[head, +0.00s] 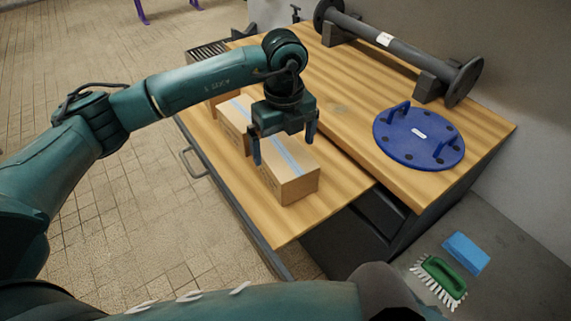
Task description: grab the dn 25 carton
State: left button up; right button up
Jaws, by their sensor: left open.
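Brown cartons with pale blue tape along the top stand in a row on the lower wooden surface in the head view. The nearest carton (298,188) is at the front end of the row; another carton (232,131) is behind it to the left. No size mark is readable, so I cannot tell which is DN 25. My left gripper (283,153) is open, pointing down over the nearest carton, with its fingers apart on either side. It hides part of the row. I cannot tell whether the fingers touch cardboard. My right gripper is out of view.
A blue round flange cover (419,137) with two handles lies on the raised wooden top at right. A dark flanged pipe (405,50) rests on blocks behind it. A green brush (440,278) and blue sponge (466,252) lie lower right. The surface in front of the cartons is bare.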

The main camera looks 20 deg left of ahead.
aim_at(285, 154)
pick_arm(q)
jog(key=shift+s+d+f+p, duration=0.1)
jog(key=shift+f+p, duration=0.1)
jog(key=shift+f, duration=1.3)
jog(key=shift+s+d+f+p, duration=0.1)
jog(key=shift+f+p, duration=0.05)
jog(key=shift+f, duration=1.3)
jog(key=shift+c, duration=0.6)
jog(key=shift+r, duration=0.1)
jog(key=c, duration=0.9)
jog(key=shift+c, duration=0.2)
